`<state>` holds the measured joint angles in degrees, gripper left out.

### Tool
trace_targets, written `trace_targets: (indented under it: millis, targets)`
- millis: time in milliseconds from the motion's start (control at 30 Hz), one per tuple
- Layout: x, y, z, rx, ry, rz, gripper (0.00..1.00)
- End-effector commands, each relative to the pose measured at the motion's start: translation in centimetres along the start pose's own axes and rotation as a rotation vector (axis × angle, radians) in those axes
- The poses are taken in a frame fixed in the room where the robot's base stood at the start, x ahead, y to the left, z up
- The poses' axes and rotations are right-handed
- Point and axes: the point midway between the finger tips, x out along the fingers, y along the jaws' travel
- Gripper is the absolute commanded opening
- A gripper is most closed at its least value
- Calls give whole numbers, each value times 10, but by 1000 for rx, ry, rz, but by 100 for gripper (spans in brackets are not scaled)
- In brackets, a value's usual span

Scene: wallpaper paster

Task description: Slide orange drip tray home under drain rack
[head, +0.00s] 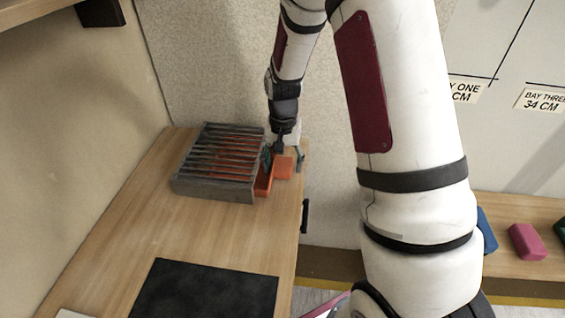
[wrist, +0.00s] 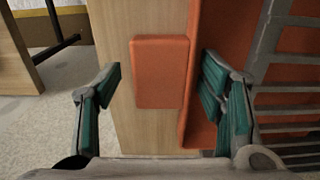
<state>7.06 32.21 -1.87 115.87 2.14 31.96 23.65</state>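The orange drip tray (head: 264,187) lies mostly under the grey slatted drain rack (head: 213,187), with its right side sticking out. An orange block-like tab (head: 284,168) is at the tray's outer side; I cannot tell whether it touches the table. In the wrist view the tab (wrist: 160,72) is between my spread fingers, beside the tray wall (wrist: 192,85), with the rack bars (wrist: 290,88) at right. My gripper (wrist: 161,72) is open and empty, its right finger over the tray's inside and its left finger beyond the tab. Gaps show on both sides of the tab.
The wooden counter (head: 110,225) is bare in front of the rack, with a black mat (head: 205,290) nearer me. The counter's right edge is close to the tab. A wall stands behind. Coloured blocks, one pink (head: 526,241), sit on another bench at right.

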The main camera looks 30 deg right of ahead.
Motion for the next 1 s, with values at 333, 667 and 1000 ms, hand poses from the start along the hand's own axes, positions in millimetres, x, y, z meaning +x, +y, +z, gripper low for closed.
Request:
trace_targets:
  millis: [333, 667, 1000]
  targets:
    - [-35, -3, -1, -2, 7, -5, 67]
    - [-98, 0, -1, 0, 4, -2, 67]
    - [-120, 0, 0, 0, -1, 0, 67]
